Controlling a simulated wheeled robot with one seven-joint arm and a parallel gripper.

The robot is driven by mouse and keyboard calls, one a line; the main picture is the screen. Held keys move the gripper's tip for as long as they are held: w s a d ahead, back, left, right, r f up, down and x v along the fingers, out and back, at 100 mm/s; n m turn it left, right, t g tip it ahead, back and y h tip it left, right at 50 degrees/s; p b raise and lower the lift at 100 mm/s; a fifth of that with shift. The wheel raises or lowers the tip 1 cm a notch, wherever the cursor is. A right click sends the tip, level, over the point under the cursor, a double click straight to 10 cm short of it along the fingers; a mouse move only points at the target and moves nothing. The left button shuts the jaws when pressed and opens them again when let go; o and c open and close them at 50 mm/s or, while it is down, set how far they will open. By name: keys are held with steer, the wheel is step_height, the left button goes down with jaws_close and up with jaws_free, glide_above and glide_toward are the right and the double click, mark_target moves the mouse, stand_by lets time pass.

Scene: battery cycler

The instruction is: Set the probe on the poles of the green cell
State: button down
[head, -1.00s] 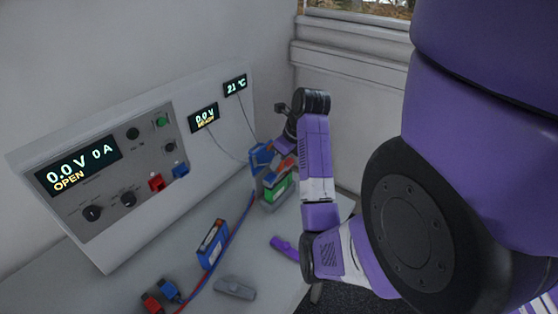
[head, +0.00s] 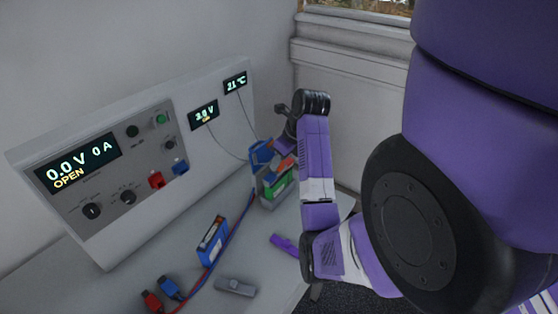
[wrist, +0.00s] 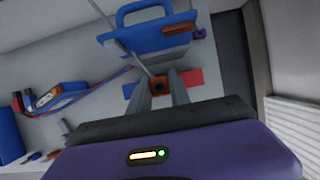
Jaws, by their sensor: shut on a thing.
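The green cell (head: 279,188) stands at the far right of the bench in the head view. The probe (wrist: 195,77) is a bar with a blue end and a red end in the wrist view. My gripper (wrist: 162,92) is shut on its middle, one finger on each side. In the head view my gripper (head: 281,148) is over the cell, with the probe's red part (head: 284,163) just above the green. The small volt display (head: 203,114) shows a reading of about 3 V, blurred. The cell's poles are hidden, so contact cannot be seen directly.
A blue handled piece (head: 261,152) is beside my gripper; it also shows in the wrist view (wrist: 150,38). A blue cell (head: 212,241), red and blue leads, a grey tool (head: 235,287) and a purple item (head: 284,244) lie on the bench. The cycler panel (head: 120,165) stands behind.

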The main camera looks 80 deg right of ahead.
stand_by(0.4)
steer(key=shift+d+r, duration=0.2)
steer(key=shift+r, duration=1.95)
steer(key=shift+s+a+r, duration=0.1)
steer(key=shift+r, duration=0.1)
steer(key=shift+a+r, duration=0.1)
steer(key=shift+r, duration=1.05)
stand_by(0.3)
